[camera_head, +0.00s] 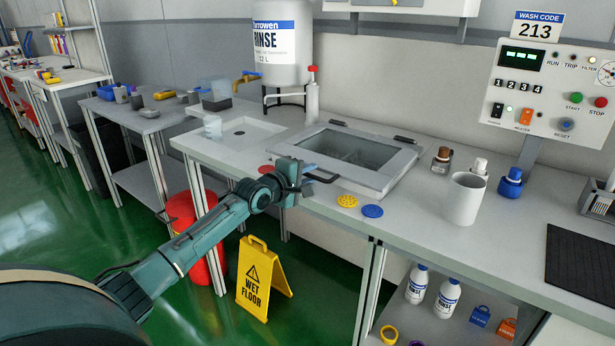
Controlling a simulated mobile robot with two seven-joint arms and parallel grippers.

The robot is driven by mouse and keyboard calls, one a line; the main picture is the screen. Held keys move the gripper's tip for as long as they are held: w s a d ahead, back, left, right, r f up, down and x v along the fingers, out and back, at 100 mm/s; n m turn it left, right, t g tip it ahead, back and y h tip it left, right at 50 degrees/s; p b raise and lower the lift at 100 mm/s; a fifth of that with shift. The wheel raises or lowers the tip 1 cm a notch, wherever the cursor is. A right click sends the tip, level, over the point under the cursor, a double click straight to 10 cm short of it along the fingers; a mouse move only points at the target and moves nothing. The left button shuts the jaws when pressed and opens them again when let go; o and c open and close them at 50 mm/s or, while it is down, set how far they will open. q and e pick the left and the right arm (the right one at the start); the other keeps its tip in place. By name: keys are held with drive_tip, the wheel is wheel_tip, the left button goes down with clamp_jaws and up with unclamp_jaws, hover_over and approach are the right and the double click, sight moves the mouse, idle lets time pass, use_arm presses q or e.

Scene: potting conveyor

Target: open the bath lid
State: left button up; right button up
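The bath lid (387,178) is a grey frame around a see-through pane, set in the worktop at the middle of the head view. It lies flat and looks closed, with dark hinge-like pieces along its back edge. A dark handle (323,178) shows at its front left edge. My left gripper (300,184) is right at this handle, just in front of the lid. Its fingers are small and partly hidden by the wrist, so I cannot tell whether they grip the handle. My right gripper is not in view.
Red, yellow (347,201) and blue (372,211) discs lie in front of the bath. A white cup (463,198), small bottles and a control panel (545,95) are to the right. A rinse tank (282,45) stands behind. A yellow wet-floor sign (262,280) stands below.

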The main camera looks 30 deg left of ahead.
use_arm(q)
drive_tip(key=shift+c, duration=0.2)
clamp_jaws()
drive_tip(key=shift+r, duration=0.1)
